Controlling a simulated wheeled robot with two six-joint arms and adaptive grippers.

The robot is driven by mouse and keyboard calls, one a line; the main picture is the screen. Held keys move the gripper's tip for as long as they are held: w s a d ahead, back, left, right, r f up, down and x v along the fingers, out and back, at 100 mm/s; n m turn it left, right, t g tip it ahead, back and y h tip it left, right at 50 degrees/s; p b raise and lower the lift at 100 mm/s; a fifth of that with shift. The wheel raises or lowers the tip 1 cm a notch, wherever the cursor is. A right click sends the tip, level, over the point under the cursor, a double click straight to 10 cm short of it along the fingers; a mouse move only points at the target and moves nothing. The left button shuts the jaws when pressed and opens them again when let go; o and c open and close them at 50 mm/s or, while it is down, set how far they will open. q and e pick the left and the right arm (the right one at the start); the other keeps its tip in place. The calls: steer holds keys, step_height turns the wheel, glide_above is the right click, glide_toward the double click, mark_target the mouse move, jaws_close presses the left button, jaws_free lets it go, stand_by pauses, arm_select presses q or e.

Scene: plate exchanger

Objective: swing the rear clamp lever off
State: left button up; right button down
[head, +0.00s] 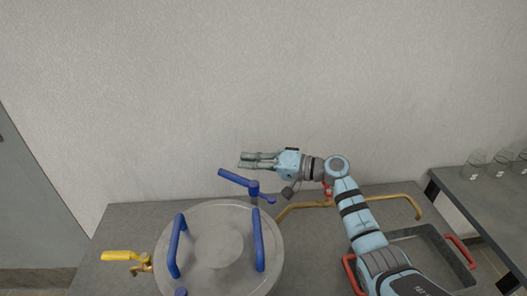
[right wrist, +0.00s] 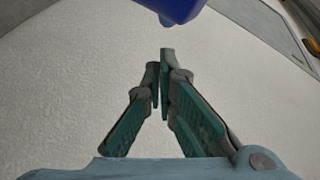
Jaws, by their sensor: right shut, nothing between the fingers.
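The rear clamp lever (head: 235,178) is blue and stands at the back edge of the round metal lid (head: 212,240). Its long arm points left and slightly up from its pivot, and a short blue end sticks out to the right. My right gripper (head: 241,160) is shut and empty, just above and behind the lever in the head view, pointing left. In the right wrist view the fingers (right wrist: 160,65) meet over bare wall, and a blue rounded end (right wrist: 172,8), probably the lever's, shows at the top edge, apart from the fingertips. My left gripper is not in view.
Two blue handles (head: 176,245) (head: 258,240) stand on the lid. A yellow-handled valve (head: 118,256) is at its left. A tan pipe (head: 300,206) runs behind my right arm. A grey tray with red handles (head: 432,243) lies right. Glass jars (head: 474,166) stand on the far-right bench.

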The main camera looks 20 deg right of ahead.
mark_target(244, 183)
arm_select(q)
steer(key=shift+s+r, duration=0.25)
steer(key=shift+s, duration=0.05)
arm_select(e)
steer(key=shift+s+a+f, duration=0.2)
steer(key=shift+s+a, duration=0.2)
steer(key=shift+s, duration=0.2)
steer(key=shift+w, duration=0.1)
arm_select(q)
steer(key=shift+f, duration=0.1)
arm_select(e)
steer(key=shift+s+a+f, duration=0.25)
steer(key=shift+s+a, duration=0.05)
steer(key=shift+a, duration=0.3)
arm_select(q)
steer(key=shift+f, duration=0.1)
arm_select(e)
steer(key=shift+w+d, duration=0.1)
